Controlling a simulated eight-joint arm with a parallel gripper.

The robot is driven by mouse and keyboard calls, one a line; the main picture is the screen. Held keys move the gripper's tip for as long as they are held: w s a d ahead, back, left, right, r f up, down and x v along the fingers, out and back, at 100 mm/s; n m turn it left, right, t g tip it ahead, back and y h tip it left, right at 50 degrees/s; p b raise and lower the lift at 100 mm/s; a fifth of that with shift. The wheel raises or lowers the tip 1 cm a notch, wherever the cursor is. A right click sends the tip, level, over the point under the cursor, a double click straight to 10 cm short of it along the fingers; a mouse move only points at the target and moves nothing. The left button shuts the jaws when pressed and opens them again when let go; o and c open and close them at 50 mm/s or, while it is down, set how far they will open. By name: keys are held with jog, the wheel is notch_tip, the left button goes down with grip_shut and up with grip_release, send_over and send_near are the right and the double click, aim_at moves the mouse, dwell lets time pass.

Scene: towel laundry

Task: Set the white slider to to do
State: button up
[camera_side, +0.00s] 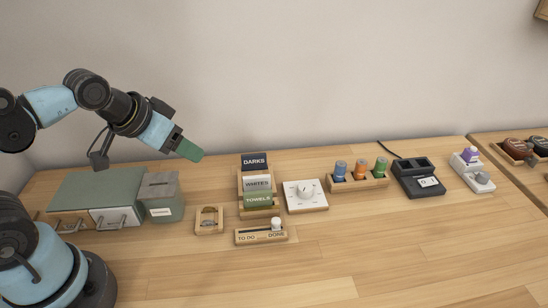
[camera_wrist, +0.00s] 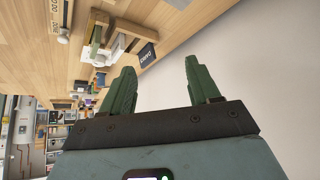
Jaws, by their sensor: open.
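The white slider (camera_side: 276,223) is a small upright knob on a wooden slider board (camera_side: 261,236). The board is marked TO DO at its left end and DONE at its right end. The knob stands at the DONE end. In the wrist view the white slider (camera_wrist: 63,36) shows at the upper left, with part of the slider board (camera_wrist: 64,14). My gripper (camera_side: 190,150) has green fingers and is raised above the back left of the table, well up and left of the slider. In the wrist view my gripper (camera_wrist: 158,80) is open with nothing between its fingers.
Behind the board stands a card rack (camera_side: 259,209) with DARKS, WHITES and TOWELS cards. A white dial box (camera_side: 305,196) is to its right, a small wooden tray (camera_side: 209,221) to its left. Green-topped drawers (camera_side: 98,187) stand far left. The table front (camera_side: 350,260) is clear.

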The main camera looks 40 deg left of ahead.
jog(key=shift+c, duration=0.8)
jog(key=shift+w+d, duration=0.1)
jog(key=shift+d, duration=0.05)
jog(key=shift+c, duration=0.7)
jog(key=m+g, duration=0.7)
jog(key=m, duration=1.1)
send_over(276, 220)
notch_tip(276, 220, down, 11)
jog(key=shift+f, duration=0.1)
grip_shut()
